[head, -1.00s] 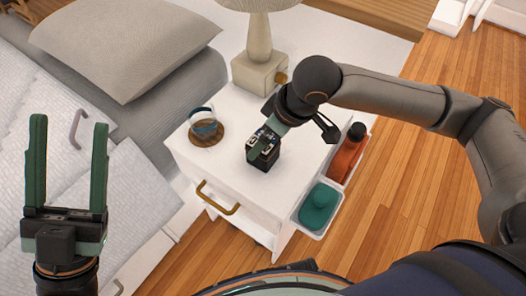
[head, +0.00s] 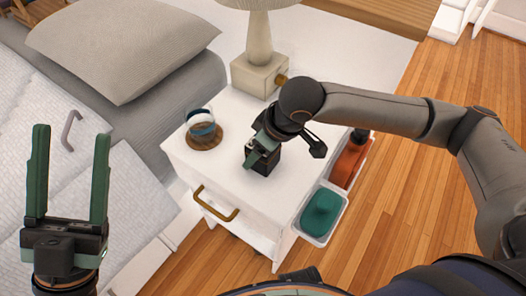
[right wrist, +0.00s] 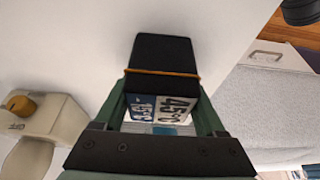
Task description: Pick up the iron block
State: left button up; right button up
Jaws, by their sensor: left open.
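The iron block (head: 272,161) is a small black block on the white nightstand (head: 190,165). In the right wrist view the block (right wrist: 163,54) is dark, with an orange band and a pale printed face reading 45°C. My right gripper (head: 261,151) is down at the block, and its green fingers (right wrist: 162,112) lie on either side of it. I cannot tell whether they press on it. Part of the block is hidden behind a finger in the head view. My left gripper (head: 70,140) is open and empty over the bed, at the left.
A glass on a round wooden coaster (head: 204,141) stands left of the block. A lamp (head: 260,74) stands behind it. Side bins hold a green item (head: 322,207) and an orange bottle (head: 348,162). A brass drawer handle (head: 215,205) juts from the front. The bed (head: 115,130) is at left.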

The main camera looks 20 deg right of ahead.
grip_shut()
dwell(0.3)
jog(key=shift+r, duration=0.1)
dwell(0.4)
